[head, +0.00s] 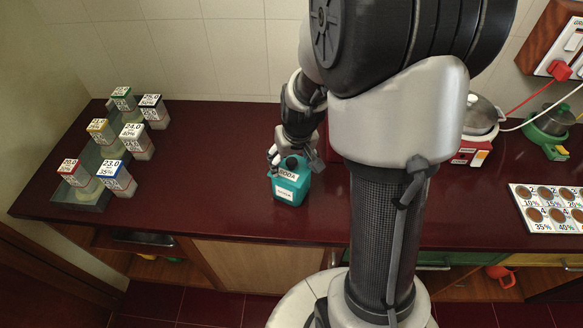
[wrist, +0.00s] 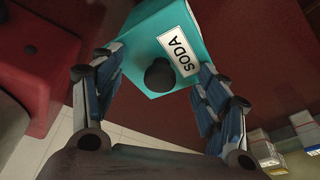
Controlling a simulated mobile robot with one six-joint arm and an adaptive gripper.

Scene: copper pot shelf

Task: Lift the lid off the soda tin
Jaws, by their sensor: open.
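The soda tin (head: 291,187) is a teal box with a white SODA label, standing on the dark red counter in the head view. Its lid has a dark round knob (wrist: 160,75), which shows in the wrist view in front of the teal top (wrist: 143,42). My gripper (head: 294,158) is at the top of the tin. In the wrist view my gripper (wrist: 160,85) is open, with one finger on each side of the knob and a gap to it. The head view does not show clearly whether the fingers touch the tin.
Several labelled blocks stand on and beside a grey-green stepped rack (head: 82,196) at the left. A red object (wrist: 35,60) is close at the left in the wrist view. A white tray of round brown pieces (head: 550,222) lies at the right.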

